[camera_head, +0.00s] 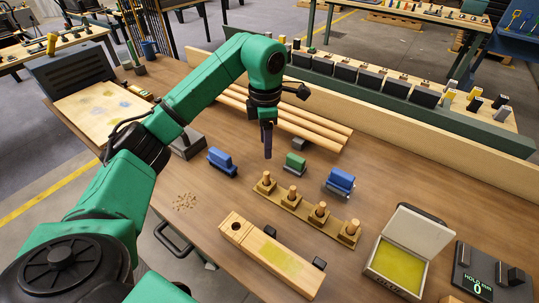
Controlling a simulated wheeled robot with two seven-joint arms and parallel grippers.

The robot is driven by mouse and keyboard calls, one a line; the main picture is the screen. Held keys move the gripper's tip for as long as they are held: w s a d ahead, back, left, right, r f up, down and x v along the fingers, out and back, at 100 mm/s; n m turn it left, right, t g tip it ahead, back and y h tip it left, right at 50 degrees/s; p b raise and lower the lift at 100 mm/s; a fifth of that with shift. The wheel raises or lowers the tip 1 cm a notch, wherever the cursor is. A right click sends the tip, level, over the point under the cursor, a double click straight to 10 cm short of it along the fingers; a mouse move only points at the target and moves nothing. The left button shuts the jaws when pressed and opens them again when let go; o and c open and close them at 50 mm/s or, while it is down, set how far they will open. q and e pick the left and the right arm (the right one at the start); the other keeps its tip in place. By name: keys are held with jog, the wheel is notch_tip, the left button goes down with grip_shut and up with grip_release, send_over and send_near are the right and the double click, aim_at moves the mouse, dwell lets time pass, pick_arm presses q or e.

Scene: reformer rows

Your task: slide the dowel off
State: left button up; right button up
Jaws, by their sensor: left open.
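Several long pale wooden dowels (318,128) lie side by side behind my left gripper, slanting down to the right. A small grey support (299,144) shows under their near side. My left gripper (267,153) points down in front of the dowels, above the table, and holds nothing that I can see. Its fingers overlap in this view, so the gap between them is hard to make out. My arm hides part of the dowels' left side. Shorter wooden pegs (320,212) stand upright in a row on a brass-coloured strip (306,213). My right gripper is not in view.
Blue blocks (222,160) (341,181) and a green block (295,163) stand near the gripper. In front are a wooden block with a hole (262,255), an open box with a yellow pad (399,268) and a dark device (487,276). A raised board (420,140) edges the back.

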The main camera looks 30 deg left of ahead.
aim_at(267, 173)
pick_arm(q)
notch_tip(267, 173, down, 3)
jog(key=shift+s+f+p, duration=0.15)
jog(key=shift+f+p, duration=0.05)
jog(key=shift+p, duration=0.1)
notch_tip(267, 173, down, 9)
jog(key=shift+f+p, duration=0.1)
jog(key=shift+p, duration=0.8)
jog(key=shift+f, duration=0.5)
jog(key=shift+r, duration=0.1)
grip_shut()
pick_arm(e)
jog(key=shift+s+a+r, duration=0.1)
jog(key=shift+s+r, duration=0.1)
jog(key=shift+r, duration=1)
